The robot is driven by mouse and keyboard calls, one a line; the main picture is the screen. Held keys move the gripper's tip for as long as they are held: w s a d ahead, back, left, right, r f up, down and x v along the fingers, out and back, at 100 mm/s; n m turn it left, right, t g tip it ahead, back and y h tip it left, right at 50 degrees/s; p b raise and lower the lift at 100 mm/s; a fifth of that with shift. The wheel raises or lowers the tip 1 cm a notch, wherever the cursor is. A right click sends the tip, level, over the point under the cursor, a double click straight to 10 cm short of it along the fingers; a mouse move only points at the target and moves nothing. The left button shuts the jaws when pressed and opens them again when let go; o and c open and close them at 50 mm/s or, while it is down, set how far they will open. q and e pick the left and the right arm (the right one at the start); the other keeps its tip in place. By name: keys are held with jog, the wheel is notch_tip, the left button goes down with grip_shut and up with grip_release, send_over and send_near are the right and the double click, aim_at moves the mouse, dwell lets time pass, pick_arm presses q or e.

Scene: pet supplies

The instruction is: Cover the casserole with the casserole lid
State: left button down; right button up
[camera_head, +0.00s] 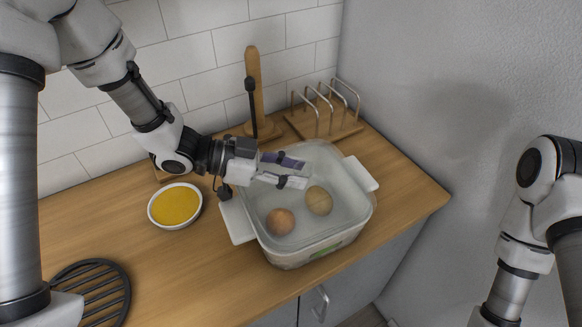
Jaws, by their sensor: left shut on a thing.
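The casserole (292,256) is a clear, squarish dish with white side handles, standing on the wooden counter. Two round items, one orange-brown and one tan, show inside it. A pale translucent layer over its top looks like the casserole lid (322,158). My left gripper (290,171) is over the middle of the casserole, its fingers shut on what seems to be the lid's grip, which the fingers hide. I cannot tell whether the lid rests on the rim or hangs just above it. My right arm shows at the right edge, but its gripper is out of view.
A white bowl of yellow food (175,206) stands left of the casserole. A wooden rack with metal loops (325,115) and an upright wooden holder (254,90) stand behind it. A black round trivet (92,290) lies at the front left. Grey wall is at the right.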

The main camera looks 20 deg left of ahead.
pick_arm(q)
jog(key=shift+s+a, duration=0.15)
jog(key=shift+a, duration=0.05)
jog(key=shift+s+r, duration=0.1)
dwell(0.4)
jog(key=shift+f+p, duration=0.25)
jog(key=shift+p, duration=0.1)
dwell(0.8)
